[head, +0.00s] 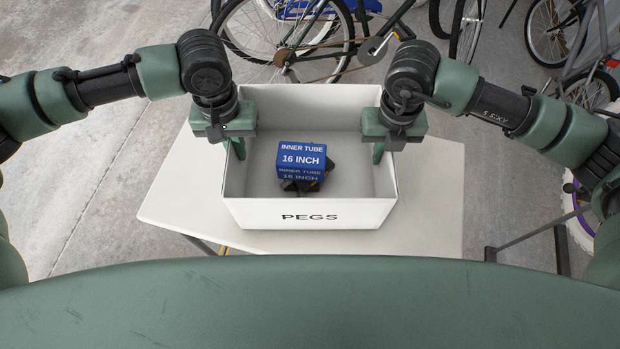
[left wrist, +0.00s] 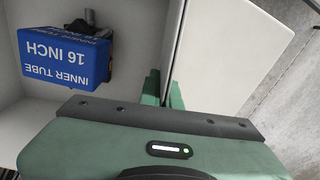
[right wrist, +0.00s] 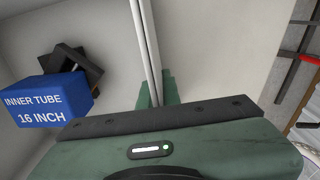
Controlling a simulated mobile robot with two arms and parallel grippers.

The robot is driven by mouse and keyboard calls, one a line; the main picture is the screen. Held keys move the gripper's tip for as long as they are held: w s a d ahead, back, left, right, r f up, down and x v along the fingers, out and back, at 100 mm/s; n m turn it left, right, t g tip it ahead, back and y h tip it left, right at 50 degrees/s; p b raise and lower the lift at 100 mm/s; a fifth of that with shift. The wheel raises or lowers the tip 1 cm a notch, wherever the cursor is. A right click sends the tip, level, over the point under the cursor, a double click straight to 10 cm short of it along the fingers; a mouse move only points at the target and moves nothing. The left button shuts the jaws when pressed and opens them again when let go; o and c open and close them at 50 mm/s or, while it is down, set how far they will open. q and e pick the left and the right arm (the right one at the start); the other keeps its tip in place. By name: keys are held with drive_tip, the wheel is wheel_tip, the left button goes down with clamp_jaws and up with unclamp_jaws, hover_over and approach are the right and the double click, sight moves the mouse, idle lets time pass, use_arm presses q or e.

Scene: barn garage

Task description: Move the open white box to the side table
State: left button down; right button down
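The open white box (head: 310,214), marked PEGS on its front, is over the pale table (head: 185,195); I cannot tell whether it rests on it. Inside lie a blue inner tube box (head: 301,158) and dark items partly under and behind it. My left gripper (head: 238,148) is shut on the box's left wall, one finger on each side; the left wrist view shows this wall (left wrist: 176,45). My right gripper (head: 378,150) is shut likewise on the right wall, whose rim shows in the right wrist view (right wrist: 147,45). I cannot tell which table is the side table.
Bicycles (head: 290,45) stand beyond the table and at the far right. A dark metal stand (head: 530,235) is right of the table. Bare concrete floor (head: 90,190) is open on the left. The tabletop is clear on both sides of the box.

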use_arm(q)
drive_tip(key=shift+f, duration=0.5)
use_arm(e)
drive_tip(key=shift+f, duration=0.45)
use_arm(q)
drive_tip(key=c, duration=1.6)
unclamp_jaws()
drive_tip(key=shift+r, duration=0.2)
drive_tip(key=shift+c, duration=0.2)
use_arm(e)
drive_tip(key=c, duration=1.6)
unclamp_jaws()
drive_tip(key=shift+r, duration=0.2)
drive_tip(key=shift+c, duration=0.2)
use_arm(q)
wheel_tip(320, 180, up, 12)
drive_tip(key=shift+f, duration=0.15)
use_arm(e)
drive_tip(key=shift+r, duration=0.2)
wheel_tip(320, 180, up, 12)
drive_tip(key=shift+f, duration=0.2)
